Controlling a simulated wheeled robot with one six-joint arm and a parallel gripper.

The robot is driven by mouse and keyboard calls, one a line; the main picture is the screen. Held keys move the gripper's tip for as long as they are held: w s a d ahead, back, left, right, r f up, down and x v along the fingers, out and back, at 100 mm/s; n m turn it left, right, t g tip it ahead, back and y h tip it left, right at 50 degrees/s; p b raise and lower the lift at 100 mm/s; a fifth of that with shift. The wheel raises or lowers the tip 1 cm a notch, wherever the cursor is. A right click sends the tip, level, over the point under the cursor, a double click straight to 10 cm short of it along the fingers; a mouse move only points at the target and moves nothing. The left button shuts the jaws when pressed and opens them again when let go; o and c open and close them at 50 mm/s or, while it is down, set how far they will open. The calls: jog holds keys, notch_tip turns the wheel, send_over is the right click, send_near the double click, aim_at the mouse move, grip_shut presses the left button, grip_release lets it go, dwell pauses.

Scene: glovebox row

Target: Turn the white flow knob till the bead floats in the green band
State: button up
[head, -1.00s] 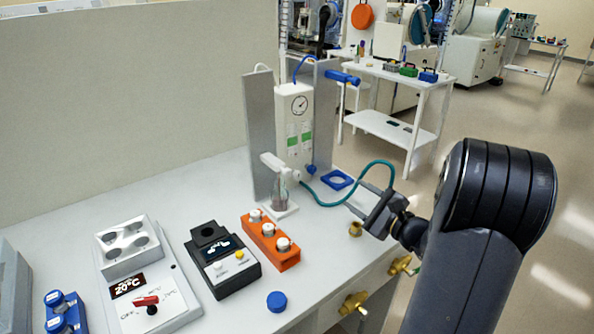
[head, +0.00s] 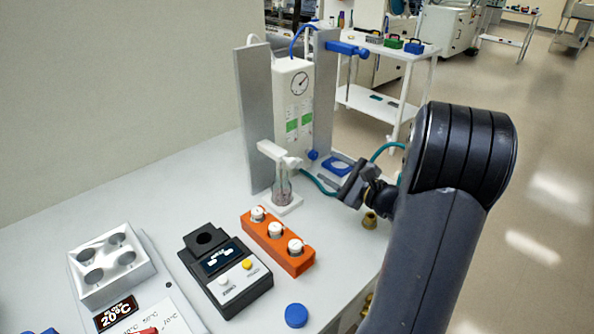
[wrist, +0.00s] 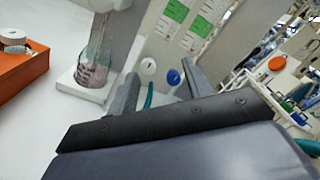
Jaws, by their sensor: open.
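A white gas panel (head: 293,82) with a round gauge stands at the back of the bench in the head view. Two green bands show on its front, also in the wrist view (wrist: 177,11). I cannot make out a bead. The white knob (wrist: 148,66) sits low on the panel in the wrist view, left of a blue knob (wrist: 173,77). My gripper (wrist: 160,84) is open and empty. Both knobs appear between its fingers, beyond the tips. In the head view my gripper (head: 348,183) is right of the panel's foot.
A glass bottle (head: 282,190) on a white stand is left of my gripper. A teal hose (head: 318,183) runs behind it. An orange block (head: 280,247) with white-capped vials and a black device (head: 226,270) stand nearer. A blue cap (head: 296,315) lies in front.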

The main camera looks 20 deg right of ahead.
jog(key=b, duration=0.5)
send_near(300, 164)
jog(key=p+x, duration=0.2)
jog(key=x, duration=0.7)
jog(key=shift+a, duration=0.1)
jog(key=shift+c, duration=0.6)
jog(key=c, duration=0.9)
jog(key=shift+o, duration=0.2)
